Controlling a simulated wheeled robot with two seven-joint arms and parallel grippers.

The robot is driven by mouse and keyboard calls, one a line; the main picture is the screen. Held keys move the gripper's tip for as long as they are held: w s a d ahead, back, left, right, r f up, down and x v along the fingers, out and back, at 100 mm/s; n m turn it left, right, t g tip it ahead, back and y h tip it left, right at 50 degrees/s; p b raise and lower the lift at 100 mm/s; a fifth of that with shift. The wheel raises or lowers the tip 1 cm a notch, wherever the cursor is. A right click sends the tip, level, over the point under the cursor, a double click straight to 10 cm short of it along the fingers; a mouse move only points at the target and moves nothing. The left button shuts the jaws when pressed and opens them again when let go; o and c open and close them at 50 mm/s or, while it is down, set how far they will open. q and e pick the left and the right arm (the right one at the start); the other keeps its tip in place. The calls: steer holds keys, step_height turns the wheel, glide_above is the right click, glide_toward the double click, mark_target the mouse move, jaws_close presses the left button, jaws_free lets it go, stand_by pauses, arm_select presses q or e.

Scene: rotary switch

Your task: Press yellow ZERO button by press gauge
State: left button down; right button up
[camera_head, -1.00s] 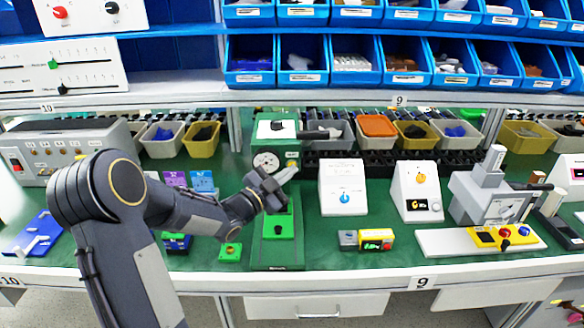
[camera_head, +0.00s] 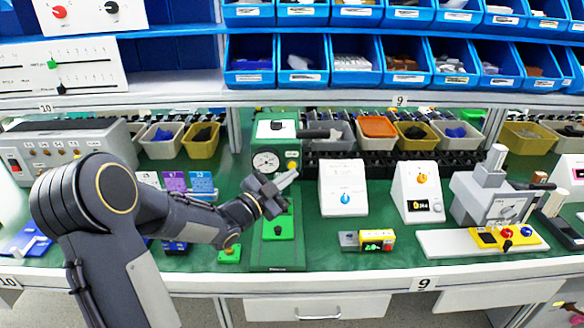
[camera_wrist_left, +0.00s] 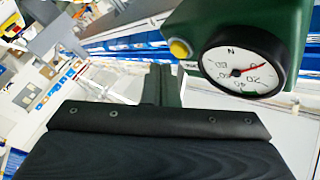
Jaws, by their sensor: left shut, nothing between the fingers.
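The green press (camera_head: 275,130) stands at the middle of the bench with a round dial gauge (camera_head: 266,161) on its front. In the left wrist view the gauge (camera_wrist_left: 240,68) has a white face, black rim and red needle, and the yellow button (camera_wrist_left: 180,48) sits just left of it on the green housing. In the head view the yellow button (camera_head: 291,165) is a small spot right of the gauge. My left gripper (camera_head: 290,178) is shut and empty, its tips just below the button, apparently apart from it. Its fingers (camera_wrist_left: 162,85) show below the button in the wrist view.
Right of the press stand a white box with a blue knob (camera_head: 345,199) and a white box with an orange knob (camera_head: 421,179). A small device with a green display (camera_head: 378,246) lies in front. Bins (camera_head: 201,140) line the back.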

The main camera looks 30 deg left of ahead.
arm_select(q)
steer(key=s+d, duration=0.1)
steer(key=s, duration=0.1)
steer(key=s+d+b, duration=0.1)
steer(key=s, duration=0.1)
steer(key=shift+d+b, duration=0.2)
steer(key=shift+b, duration=0.1)
stand_by(0.6)
